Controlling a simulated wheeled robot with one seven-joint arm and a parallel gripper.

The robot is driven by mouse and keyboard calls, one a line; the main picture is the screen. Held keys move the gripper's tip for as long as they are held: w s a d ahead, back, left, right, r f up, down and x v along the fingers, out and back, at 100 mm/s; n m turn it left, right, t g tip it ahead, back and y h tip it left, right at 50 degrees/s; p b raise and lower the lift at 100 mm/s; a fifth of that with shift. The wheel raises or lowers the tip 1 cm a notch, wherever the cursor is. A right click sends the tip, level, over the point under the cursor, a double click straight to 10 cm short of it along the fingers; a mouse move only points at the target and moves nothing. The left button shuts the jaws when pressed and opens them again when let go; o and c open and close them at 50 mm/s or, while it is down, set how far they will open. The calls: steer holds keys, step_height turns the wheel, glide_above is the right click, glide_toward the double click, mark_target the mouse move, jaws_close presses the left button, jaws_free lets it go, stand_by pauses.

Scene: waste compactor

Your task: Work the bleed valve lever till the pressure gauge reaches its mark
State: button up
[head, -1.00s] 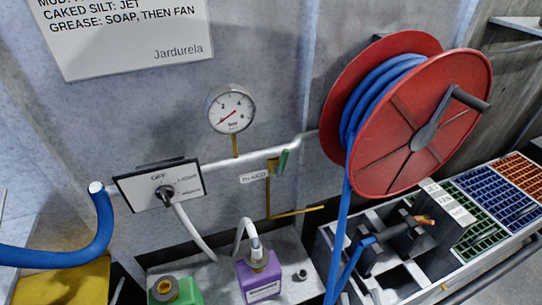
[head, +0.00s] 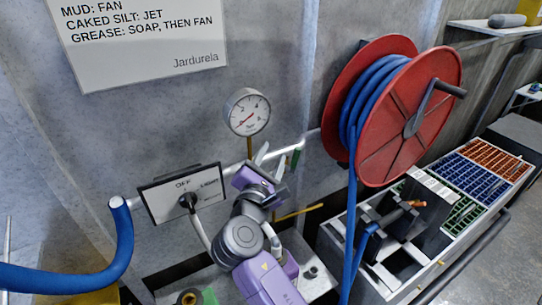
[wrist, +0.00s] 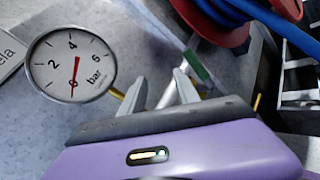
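The round pressure gauge (head: 247,112) stands on a brass stem above the pale pipe. In the wrist view the gauge (wrist: 72,62) shows its red needle pointing down at the 0 end of the scale. The green lever handle (head: 296,158) sits on the pipe right of the gauge, tilted from upright. It also shows in the wrist view (wrist: 197,65), beyond my right finger. My purple gripper (head: 268,156) is in front of the pipe, left of the lever and apart from it. Its two fingers (wrist: 159,80) are spread with nothing between them. The small label below the lever is hidden.
A selector panel (head: 182,193) with a black knob is left of my gripper. A red hose reel (head: 408,120) with blue hose projects at right, close to the lever. A brass pipe (head: 300,211) runs below. Bottles stand on the lower shelf, partly hidden by my arm.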

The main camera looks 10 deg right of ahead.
mark_target(296, 153)
steer(key=shift+w+d+f+n+g+h, duration=0.3)
steer(key=shift+w+d+n+h, duration=0.3)
steer(key=shift+d, duration=0.65)
steer(key=shift+w+d+f+n+g+h, duration=0.25)
steer(key=shift+w+d+n+g+h, duration=0.25)
steer(key=shift+d, duration=0.75)
steer(key=shift+w+d+f+n+g+h, duration=0.3)
steer(key=shift+w+d+n+h, duration=0.3)
steer(key=shift+d, duration=0.65)
jaws_close()
